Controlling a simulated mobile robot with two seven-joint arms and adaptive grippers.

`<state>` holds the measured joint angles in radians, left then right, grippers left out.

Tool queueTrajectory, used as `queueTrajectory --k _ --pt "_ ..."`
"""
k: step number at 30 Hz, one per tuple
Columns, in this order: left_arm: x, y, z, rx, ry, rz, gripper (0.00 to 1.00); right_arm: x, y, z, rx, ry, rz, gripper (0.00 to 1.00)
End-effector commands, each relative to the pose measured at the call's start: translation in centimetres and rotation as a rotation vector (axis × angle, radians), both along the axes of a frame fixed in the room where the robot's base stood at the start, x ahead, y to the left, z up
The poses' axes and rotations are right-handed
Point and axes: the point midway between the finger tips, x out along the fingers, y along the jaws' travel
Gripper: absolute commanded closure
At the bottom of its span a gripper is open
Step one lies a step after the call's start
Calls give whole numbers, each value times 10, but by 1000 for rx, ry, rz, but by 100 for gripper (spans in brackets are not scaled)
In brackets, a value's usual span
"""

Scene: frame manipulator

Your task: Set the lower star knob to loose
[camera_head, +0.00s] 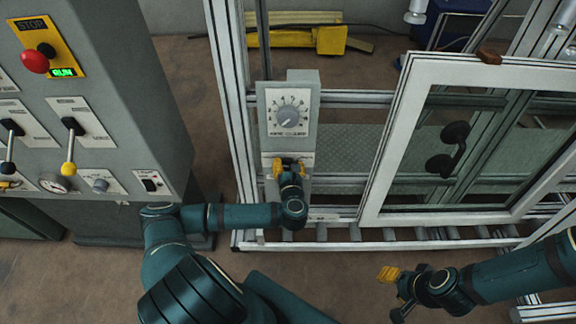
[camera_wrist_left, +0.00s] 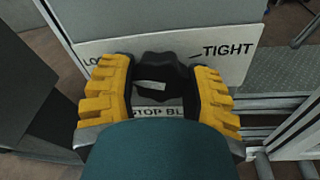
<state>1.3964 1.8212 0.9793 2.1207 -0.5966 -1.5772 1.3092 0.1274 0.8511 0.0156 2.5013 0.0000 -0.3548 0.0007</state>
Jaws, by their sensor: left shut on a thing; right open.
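The lower star knob (camera_wrist_left: 165,68) is black and sits on a white label plate (camera_wrist_left: 232,58) in the left wrist view. The plate reads "TIGHT" at right, a partly covered "LO" at left and "STOP BL" below. My left gripper (camera_wrist_left: 160,100) is shut on the knob, with one yellow finger on each side. A pale mark shows on the knob's face, but its setting is hard to tell. In the head view my left gripper (camera_head: 289,168) hides the knob. My right gripper (camera_head: 395,294) is open and empty at the lower right.
A grey dial (camera_head: 289,112) is on the box above the knob. A framed window door (camera_head: 392,140) with a black handle (camera_head: 447,148) stands to the right. A control cabinet (camera_head: 120,60) with a red stop button (camera_head: 35,61) and levers stands at left.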

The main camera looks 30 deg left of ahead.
Motion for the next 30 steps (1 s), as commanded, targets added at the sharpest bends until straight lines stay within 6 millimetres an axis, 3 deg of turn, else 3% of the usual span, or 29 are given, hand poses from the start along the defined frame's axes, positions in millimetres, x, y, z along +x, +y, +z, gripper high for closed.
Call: queueTrajectory --k 17,18,20,30 --pt "0 0 0 -25 -16 1 85 0 0 -1 0 0 0 53" --pt "0 0 0 -25 -16 1 33 0 0 -1 0 0 0 53" --pt "0 0 0 -25 -16 1 15 0 0 -1 0 0 0 53" --pt "-1 -1 0 -24 -14 2 15 0 0 0 0 0 0 53"
